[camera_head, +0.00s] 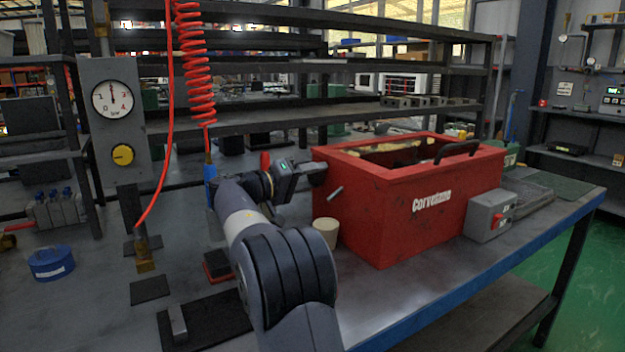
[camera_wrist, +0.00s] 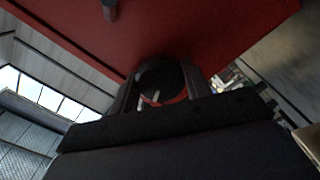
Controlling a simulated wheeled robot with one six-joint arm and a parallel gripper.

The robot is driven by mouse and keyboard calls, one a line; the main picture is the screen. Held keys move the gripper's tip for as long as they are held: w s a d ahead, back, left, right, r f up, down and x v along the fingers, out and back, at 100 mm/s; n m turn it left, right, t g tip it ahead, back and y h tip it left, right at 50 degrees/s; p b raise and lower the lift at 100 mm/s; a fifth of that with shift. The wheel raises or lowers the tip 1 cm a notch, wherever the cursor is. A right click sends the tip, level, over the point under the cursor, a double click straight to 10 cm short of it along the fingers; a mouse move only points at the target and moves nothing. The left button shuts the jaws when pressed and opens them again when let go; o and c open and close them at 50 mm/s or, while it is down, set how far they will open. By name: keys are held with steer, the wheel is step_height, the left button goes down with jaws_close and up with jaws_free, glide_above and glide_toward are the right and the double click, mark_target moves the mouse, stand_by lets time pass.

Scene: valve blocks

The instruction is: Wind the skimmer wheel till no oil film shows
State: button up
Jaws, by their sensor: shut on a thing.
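The red tank (camera_head: 400,205) stands on the bench with its top open. Yellowish patches (camera_head: 405,152) show inside it, below the rim; I cannot tell how much of the surface they cover. A dark curved piece (camera_head: 457,150) rises over its right side. My gripper (camera_head: 318,171) is at the tank's left end wall. In the wrist view its fingers close around a dark round part, which I take as the skimmer wheel (camera_wrist: 162,80), against the red wall. The wheel is mostly hidden by my gripper in the head view.
A short metal spout (camera_head: 335,193) sticks out of the tank above a beige cup (camera_head: 326,230). A grey box with a red knob (camera_head: 490,216) sits by the tank's front. A gauge panel (camera_head: 113,115) and a red coiled hose (camera_head: 193,60) are at left.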

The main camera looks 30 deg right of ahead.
steer(key=shift+f, duration=0.1)
steer(key=o, duration=0.7)
steer(key=a, duration=0.3)
steer(key=a+p, duration=0.1)
steer(key=a, duration=0.3)
steer(key=a+p, duration=0.1)
steer(key=a, duration=0.2)
steer(key=shift+w+a, duration=0.35)
steer(key=shift+a, duration=0.05)
steer(key=shift+d, duration=0.1)
steer(key=d, duration=0.3)
steer(key=d+b, duration=0.1)
steer(key=d, duration=0.2)
steer(key=d+b, duration=0.1)
steer(key=d, duration=0.3)
steer(key=shift+s, duration=0.35)
steer(key=shift+d, duration=0.35)
